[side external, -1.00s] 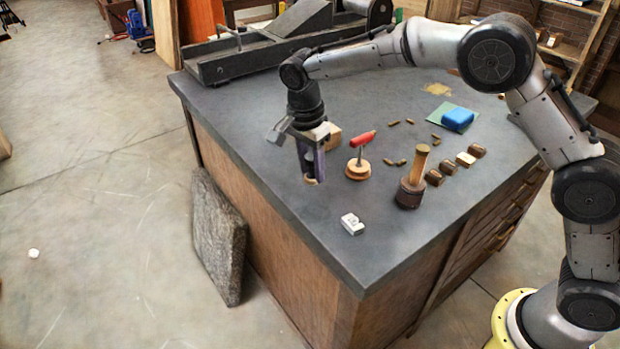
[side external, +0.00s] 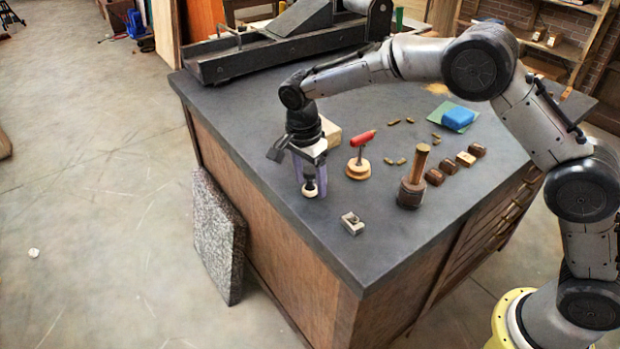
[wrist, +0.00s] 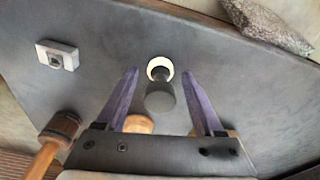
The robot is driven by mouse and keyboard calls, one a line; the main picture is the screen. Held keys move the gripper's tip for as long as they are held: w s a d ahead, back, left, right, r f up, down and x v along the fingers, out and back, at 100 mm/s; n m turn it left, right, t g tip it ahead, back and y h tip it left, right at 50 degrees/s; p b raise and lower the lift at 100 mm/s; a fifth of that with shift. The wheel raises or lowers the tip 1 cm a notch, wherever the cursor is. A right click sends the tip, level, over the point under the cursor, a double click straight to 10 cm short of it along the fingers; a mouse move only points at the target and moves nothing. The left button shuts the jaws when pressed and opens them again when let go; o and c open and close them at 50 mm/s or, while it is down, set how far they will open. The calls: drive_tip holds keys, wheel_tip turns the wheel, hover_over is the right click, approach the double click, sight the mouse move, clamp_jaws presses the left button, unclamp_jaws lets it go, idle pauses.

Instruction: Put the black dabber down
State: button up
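The black dabber (side external: 310,186), a dark knob with a pale round base (side external: 311,194), is at the left edge area of the dark worktop. In the wrist view its dark handle (wrist: 160,100) and pale ring (wrist: 160,68) show between my fingers. It looks upright on the worktop, though the contact is hard to see. My gripper (side external: 311,185) points down around the dabber. In the wrist view my gripper (wrist: 168,72) has its two purple fingers spread, with a visible gap on both sides of the dabber.
A red-handled tool on a round wooden stand (side external: 357,170) is just right of my gripper. A wooden-handled mallet (side external: 412,182) and a small metal block (side external: 352,223) stand nearer the front. A pale block (side external: 331,134) sits behind my gripper. The worktop's left edge is close.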

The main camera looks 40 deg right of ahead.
sight(305, 172)
drive_tip(key=r, duration=0.3)
drive_tip(key=a+r, duration=0.1)
drive_tip(key=r, duration=0.7)
drive_tip(key=shift+s+a, duration=0.1)
drive_tip(key=shift+a, duration=0.1)
drive_tip(key=shift+s+r, duration=0.1)
drive_tip(key=shift+r, duration=0.65)
drive_tip(key=s+d+r+n+t, duration=0.1)
drive_tip(key=s+d+r+n, duration=0.25)
drive_tip(key=s, duration=0.25)
drive_tip(key=s+d+r+n+t+y, duration=0.1)
drive_tip(key=s+d+r+n, duration=0.15)
drive_tip(key=s+d, duration=0.2)
drive_tip(key=s+d+r+n+t, duration=0.1)
drive_tip(key=s+d+r+n, duration=0.2)
drive_tip(key=s, duration=0.3)
drive_tip(key=s+d+f+n+t, duration=0.1)
drive_tip(key=s+d+f+n, duration=0.1)
drive_tip(key=s, duration=0.6)
drive_tip(key=s+d+f+n+t, duration=0.1)
drive_tip(key=s+f+n, duration=0.3)
drive_tip(key=s, duration=0.4)
drive_tip(key=shift+s+d+f+n, duration=0.2)
drive_tip(key=shift+s+d+n, duration=0.2)
drive_tip(key=shift+n, duration=0.2)
